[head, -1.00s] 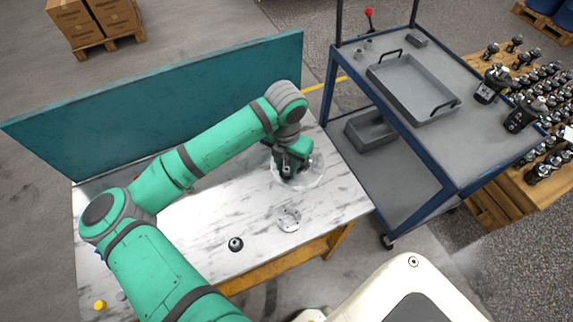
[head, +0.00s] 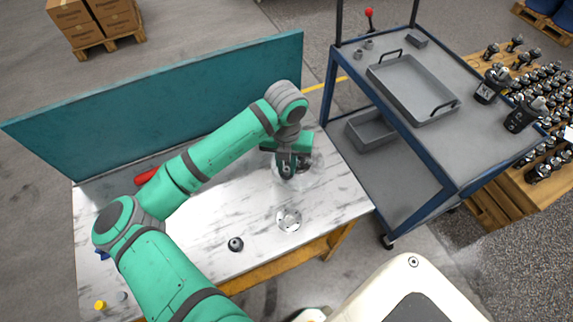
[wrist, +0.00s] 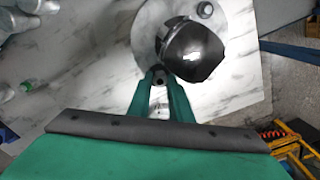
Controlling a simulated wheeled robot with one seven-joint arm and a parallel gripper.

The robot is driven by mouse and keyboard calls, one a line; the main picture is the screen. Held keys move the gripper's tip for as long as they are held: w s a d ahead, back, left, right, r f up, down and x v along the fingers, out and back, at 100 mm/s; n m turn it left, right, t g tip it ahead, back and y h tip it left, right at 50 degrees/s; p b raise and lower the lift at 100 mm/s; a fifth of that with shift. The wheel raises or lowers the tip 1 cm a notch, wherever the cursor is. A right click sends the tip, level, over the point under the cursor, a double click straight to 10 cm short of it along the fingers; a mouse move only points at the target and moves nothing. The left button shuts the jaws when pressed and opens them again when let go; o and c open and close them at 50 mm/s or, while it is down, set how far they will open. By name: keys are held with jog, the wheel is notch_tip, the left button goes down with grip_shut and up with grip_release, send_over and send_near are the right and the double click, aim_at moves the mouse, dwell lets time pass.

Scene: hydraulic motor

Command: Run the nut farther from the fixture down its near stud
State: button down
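My gripper (wrist: 159,80) points down over the round pale fixture (wrist: 142,40) on the marble table. It also shows in the head view (head: 287,171). In the wrist view a small dark nut-like piece (wrist: 159,77) sits between the two green fingertips, which appear to touch it on both sides. The stud under it is hidden. A large shiny dark rounded motor part (wrist: 192,50) stands on the fixture just beyond the fingertips. Another small dark piece (wrist: 205,9) sits near the fixture's far edge; I cannot tell whether it is a nut.
A pale disc with holes (head: 289,219) and a small dark round part (head: 236,244) lie near the table's front edge. A yellow cap (head: 99,305) lies at the front left corner. A blue cart with a grey tray (head: 392,95) stands to the right. A teal panel (head: 150,105) closes the back.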

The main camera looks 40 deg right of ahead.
jog(key=m, duration=0.5)
jog(key=shift+m, duration=0.4)
jog(key=c, duration=1.9)
grip_release()
jog(key=shift+o, duration=0.2)
jog(key=n, duration=0.6)
jog(key=shift+c, duration=0.7)
grip_shut()
